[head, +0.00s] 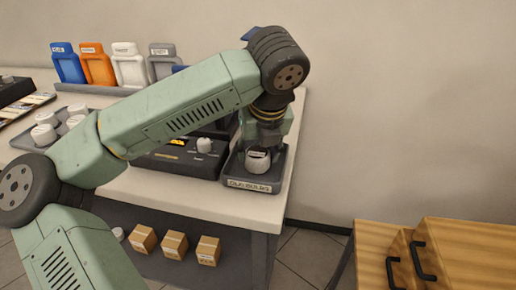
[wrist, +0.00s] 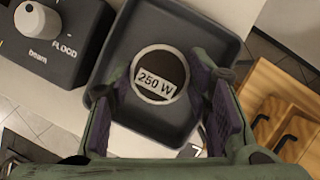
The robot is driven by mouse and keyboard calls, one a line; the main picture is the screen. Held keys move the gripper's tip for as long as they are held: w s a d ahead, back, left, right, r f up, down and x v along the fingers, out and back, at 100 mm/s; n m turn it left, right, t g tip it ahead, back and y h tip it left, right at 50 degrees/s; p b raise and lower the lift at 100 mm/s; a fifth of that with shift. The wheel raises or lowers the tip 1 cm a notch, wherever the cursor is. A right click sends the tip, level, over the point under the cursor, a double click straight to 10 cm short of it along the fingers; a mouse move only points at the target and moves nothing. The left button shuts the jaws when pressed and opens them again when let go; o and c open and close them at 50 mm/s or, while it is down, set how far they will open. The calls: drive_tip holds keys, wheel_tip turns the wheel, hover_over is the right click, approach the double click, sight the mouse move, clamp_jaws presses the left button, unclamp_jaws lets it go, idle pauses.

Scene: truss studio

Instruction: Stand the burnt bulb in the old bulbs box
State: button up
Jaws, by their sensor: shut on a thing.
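The burnt bulb shows in the head view (head: 257,161) as a small pale rounded thing with a dark band, under my gripper (head: 262,142). In the wrist view the bulb (wrist: 153,91) is seen end-on, a dark disc with a light rim and a "250 W" label. My gripper (wrist: 163,72) is shut on it, one finger at each side. The old bulbs box (head: 231,175) is a dark shallow tray with a label on its front. The bulb is inside the box's outline and looks upright. Whether its base touches the box floor is hidden.
A dark control panel with a pale knob (head: 204,145) stands just left of the box. A tray of white bulbs (head: 43,133) is farther left. Colored holders line the back. The box is near the table's right edge; a wooden cabinet (head: 450,250) stands beyond.

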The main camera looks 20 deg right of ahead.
drive_tip(key=shift+f, duration=0.2)
drive_tip(key=o, duration=1.2)
drive_tip(key=shift+r, duration=0.1)
drive_tip(key=shift+r, duration=0.25)
drive_tip(key=b+v, duration=0.1)
drive_tip(key=v, duration=1)
drive_tip(key=shift+s+r, duration=0.1)
drive_tip(key=shift+r, duration=0.25)
